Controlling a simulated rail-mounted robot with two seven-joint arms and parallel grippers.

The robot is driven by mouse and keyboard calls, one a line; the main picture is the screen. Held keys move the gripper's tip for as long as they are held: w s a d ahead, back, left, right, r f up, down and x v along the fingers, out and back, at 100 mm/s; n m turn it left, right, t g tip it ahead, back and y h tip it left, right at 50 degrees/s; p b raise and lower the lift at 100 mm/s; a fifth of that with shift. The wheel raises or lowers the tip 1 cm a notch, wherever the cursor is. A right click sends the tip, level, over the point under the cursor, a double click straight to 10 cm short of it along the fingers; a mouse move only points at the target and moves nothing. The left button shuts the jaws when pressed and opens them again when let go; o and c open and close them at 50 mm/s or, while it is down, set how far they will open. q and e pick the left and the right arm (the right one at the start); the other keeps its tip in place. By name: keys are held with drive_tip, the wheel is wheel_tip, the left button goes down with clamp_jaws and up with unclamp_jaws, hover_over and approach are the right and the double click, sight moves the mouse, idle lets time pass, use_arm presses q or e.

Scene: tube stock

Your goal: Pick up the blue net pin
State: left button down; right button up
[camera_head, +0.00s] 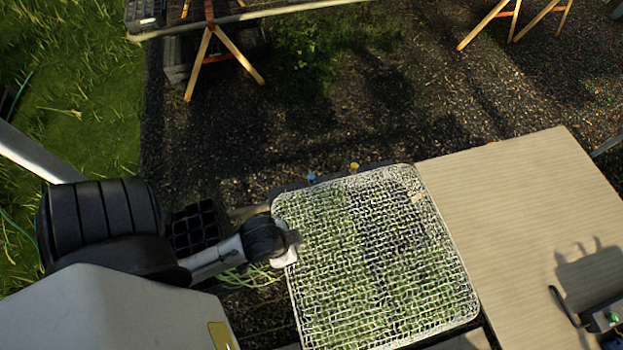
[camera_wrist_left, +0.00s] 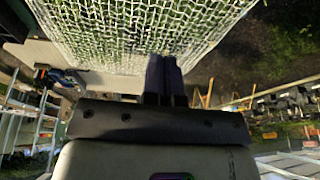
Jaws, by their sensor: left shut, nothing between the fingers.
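The blue net pin (camera_head: 311,177) stands small at the far left edge of the net-covered tray, in the head view. A yellow pin (camera_head: 354,166) is to its right along the same edge. The white net (camera_head: 375,260) lies over green plants in the tray. My left gripper (camera_wrist_left: 164,62) is shut and empty, with its dark fingers over the net's edge in the wrist view. In the head view my left wrist is at the net's left edge, nearer than the blue pin and apart from it; its fingertips are hard to make out. My right gripper is out of view.
A pale ribbed tabletop (camera_head: 530,220) lies right of the net, mostly clear. A dark caddy with a handle (camera_head: 603,318) stands at its lower right. A black cell tray (camera_head: 197,228) is beside my left arm. Wooden trestles (camera_head: 213,50) stand at the back on dark ground.

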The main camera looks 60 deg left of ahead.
use_arm(q)
drive_tip(key=c, duration=1.8)
unclamp_jaws()
drive_tip(key=shift+d, duration=0.2)
drive_tip(key=o, duration=1)
drive_tip(key=shift+a, duration=0.1)
drive_tip(key=shift+o, duration=0.7)
drive_tip(key=shift+a, duration=0.1)
